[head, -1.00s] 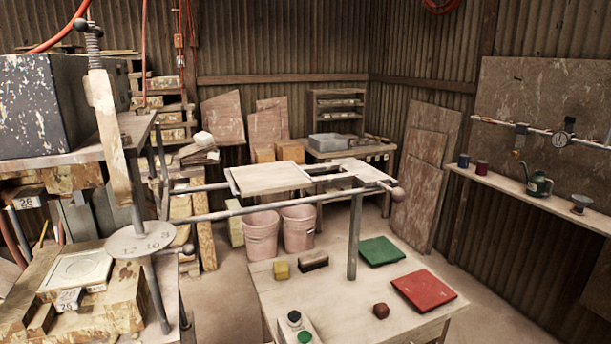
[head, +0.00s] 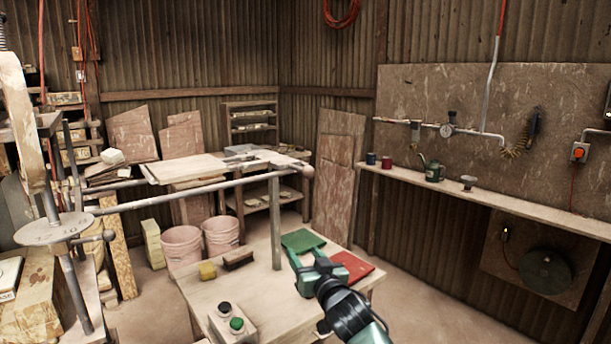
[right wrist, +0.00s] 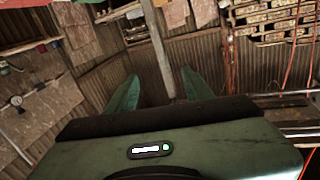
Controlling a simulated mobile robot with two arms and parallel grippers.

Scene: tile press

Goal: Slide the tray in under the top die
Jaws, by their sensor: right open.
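The tray (head: 190,168) appears as a flat pale board lying on the metal rails (head: 215,189), left of the middle in the head view. The press stands at the left edge, with a wooden lever (head: 22,120) and a round numbered plate (head: 54,229). I cannot make out the top die; the press is cut off there. My right gripper (head: 306,258) is open and empty, in front of the rails and lower than the tray, over the front table. Its two green fingers stand apart in the right wrist view (right wrist: 160,95). My left gripper is not in view.
A rail post (head: 276,225) stands close left of my gripper. Pink buckets (head: 181,247) stand behind.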

